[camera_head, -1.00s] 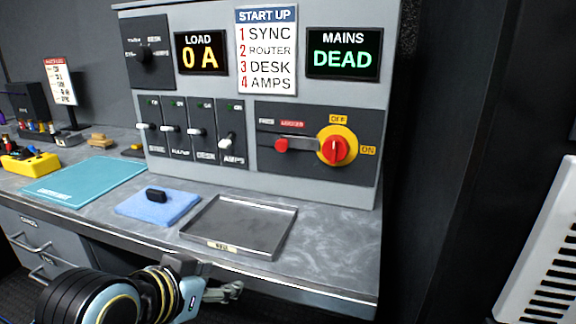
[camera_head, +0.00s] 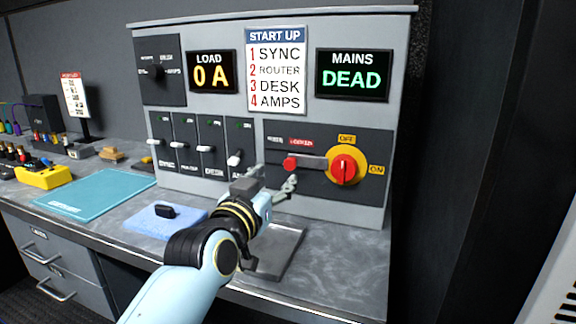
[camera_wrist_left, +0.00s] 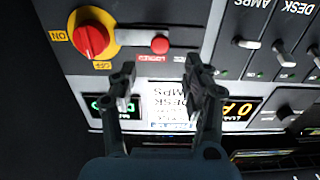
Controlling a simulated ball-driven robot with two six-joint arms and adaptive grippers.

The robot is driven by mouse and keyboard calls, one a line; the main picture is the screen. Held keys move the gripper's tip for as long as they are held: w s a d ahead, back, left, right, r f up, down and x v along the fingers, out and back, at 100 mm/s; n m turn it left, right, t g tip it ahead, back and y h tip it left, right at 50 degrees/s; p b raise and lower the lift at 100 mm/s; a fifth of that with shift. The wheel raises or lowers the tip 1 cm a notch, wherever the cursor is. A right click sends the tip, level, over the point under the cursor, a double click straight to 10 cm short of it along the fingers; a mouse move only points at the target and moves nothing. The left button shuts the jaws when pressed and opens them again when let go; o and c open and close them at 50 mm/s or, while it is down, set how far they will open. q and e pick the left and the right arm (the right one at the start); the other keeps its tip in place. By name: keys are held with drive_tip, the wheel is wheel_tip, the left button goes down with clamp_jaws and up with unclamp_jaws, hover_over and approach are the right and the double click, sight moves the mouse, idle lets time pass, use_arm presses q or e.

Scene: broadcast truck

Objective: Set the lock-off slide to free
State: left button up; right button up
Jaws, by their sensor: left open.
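The lock-off slide has a red knob (camera_head: 291,163) on a grey bar that reaches toward the rotary switch. The knob sits beneath the red LOCKED label, with the FREE label to its left. It also shows in the wrist view (camera_wrist_left: 160,45), which sees the panel upside down. My left gripper (camera_head: 273,181) is open and empty in front of the panel, just below and left of the knob in the head view. In the wrist view its fingertips (camera_wrist_left: 158,69) are spread, with the knob between them but farther off. My right gripper is not in view.
The red rotary switch (camera_head: 345,168) on a yellow disc stands right of the slide. Several breaker levers (camera_head: 205,149) are on the left. A grey tray (camera_head: 284,249) lies under my arm, beside a blue cloth (camera_head: 183,220) with a black object.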

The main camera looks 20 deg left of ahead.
sight(288, 166)
use_arm(q)
drive_tip(key=w, duration=0.8)
drive_tip(key=shift+d, duration=0.15)
clamp_jaws()
